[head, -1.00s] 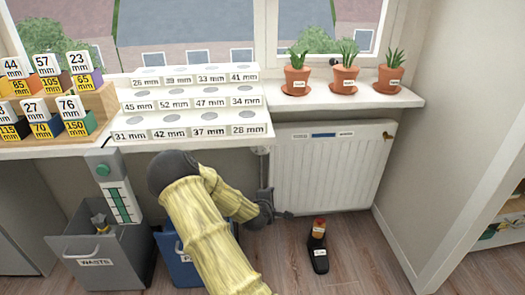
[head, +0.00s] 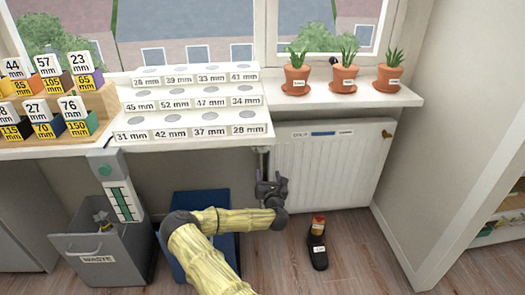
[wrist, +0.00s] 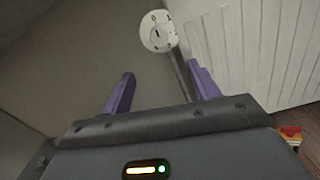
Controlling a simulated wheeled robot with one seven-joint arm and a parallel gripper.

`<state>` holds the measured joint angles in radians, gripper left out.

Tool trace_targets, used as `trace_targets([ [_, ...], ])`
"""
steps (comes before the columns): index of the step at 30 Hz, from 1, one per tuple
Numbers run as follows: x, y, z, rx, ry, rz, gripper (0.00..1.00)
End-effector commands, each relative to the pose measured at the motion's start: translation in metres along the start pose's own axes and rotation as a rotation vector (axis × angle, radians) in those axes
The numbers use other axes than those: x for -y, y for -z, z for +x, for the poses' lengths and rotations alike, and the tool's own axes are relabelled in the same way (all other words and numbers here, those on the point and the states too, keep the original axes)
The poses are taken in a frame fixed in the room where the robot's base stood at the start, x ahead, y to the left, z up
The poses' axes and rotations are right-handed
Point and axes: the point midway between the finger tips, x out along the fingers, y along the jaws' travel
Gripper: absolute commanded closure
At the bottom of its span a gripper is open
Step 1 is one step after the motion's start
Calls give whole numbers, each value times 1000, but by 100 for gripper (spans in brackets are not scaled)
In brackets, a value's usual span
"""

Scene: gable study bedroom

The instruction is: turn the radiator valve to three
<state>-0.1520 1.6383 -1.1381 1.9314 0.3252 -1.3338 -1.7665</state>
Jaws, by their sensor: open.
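The radiator valve (wrist: 158,31) is a round white dial with small dark marks and a short dark line near its middle. In the wrist view it is ahead of my gripper (wrist: 160,74), beyond the fingertips and apart from them. The marks look like 0 and 1 near the top edge; the rest are too small to read. My gripper is open and empty, its two purple fingers spread. In the head view my gripper (head: 270,181) is at the left end of the white radiator (head: 330,175), and I cannot make out the dial there.
A pipe (wrist: 180,75) runs by the dial. The windowsill (head: 413,97) with several potted plants is above the radiator. A dark boot-like object (head: 318,254) stands on the floor at right.

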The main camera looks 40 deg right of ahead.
Motion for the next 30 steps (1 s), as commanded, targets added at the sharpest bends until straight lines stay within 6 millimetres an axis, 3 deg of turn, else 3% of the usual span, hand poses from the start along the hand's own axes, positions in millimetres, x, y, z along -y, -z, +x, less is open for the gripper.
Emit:
trace_targets([
  [8, 0, 1, 18, 1, -1, 4, 39],
  [30, 1, 1, 123, 1, 0, 5, 39],
])
